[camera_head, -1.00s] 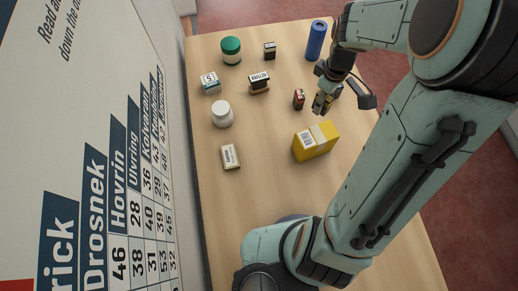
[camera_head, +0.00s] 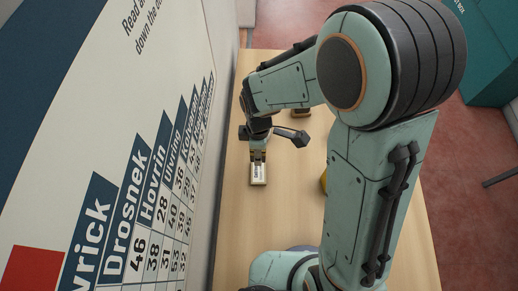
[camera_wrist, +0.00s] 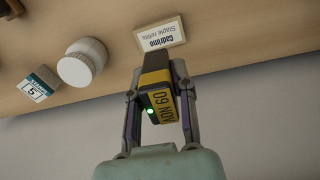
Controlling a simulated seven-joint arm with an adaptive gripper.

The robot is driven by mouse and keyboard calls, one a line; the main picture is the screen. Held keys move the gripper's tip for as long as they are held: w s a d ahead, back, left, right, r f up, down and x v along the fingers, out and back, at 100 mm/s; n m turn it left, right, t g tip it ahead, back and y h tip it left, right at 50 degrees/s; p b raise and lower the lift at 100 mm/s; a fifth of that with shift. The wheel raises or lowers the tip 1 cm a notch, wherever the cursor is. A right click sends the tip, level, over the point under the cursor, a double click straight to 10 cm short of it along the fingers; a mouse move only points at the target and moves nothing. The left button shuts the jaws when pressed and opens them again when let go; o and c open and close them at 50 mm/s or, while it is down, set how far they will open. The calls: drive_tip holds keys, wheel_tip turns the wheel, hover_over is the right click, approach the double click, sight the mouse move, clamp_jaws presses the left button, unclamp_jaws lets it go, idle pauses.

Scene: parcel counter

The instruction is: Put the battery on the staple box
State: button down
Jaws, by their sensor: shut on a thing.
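The battery (camera_wrist: 160,100), a block with a black side and a yellow face with dark lettering, is in the wrist view. My gripper (camera_wrist: 157,72) is shut on it, one finger on each side. The staple box (camera_wrist: 161,34), a small pale box with "Staple refills" print, lies at the battery's far end. In the head view my gripper (camera_head: 258,157) is at the far end of the staple box (camera_head: 258,174). The battery is hard to make out there. I cannot tell whether battery and box touch.
In the wrist view a white jar (camera_wrist: 77,66) and a small teal-and-white box (camera_wrist: 39,84) stand left of the staple box. The wall board stands close at left.

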sight(258, 172)
wheel_tip(258, 172, down, 8)
idle(0.4)
drive_tip(key=shift+f, duration=0.15)
drive_tip(key=c, duration=0.9)
unclamp_jaws()
drive_tip(key=shift+c, duration=0.2)
wheel_tip(258, 172, up, 12)
drive_tip(key=shift+r, duration=0.25)
drive_tip(key=s+d+r+m, duration=0.5)
drive_tip(key=s+m, duration=0.2)
drive_tip(key=m, duration=0.1)
drive_tip(key=s+d+r+m, duration=0.5)
drive_tip(key=s+m, duration=0.2)
drive_tip(key=m, duration=0.1)
drive_tip(key=shift+s+m+y, duration=0.2)
drive_tip(key=shift+m+y, duration=0.2)
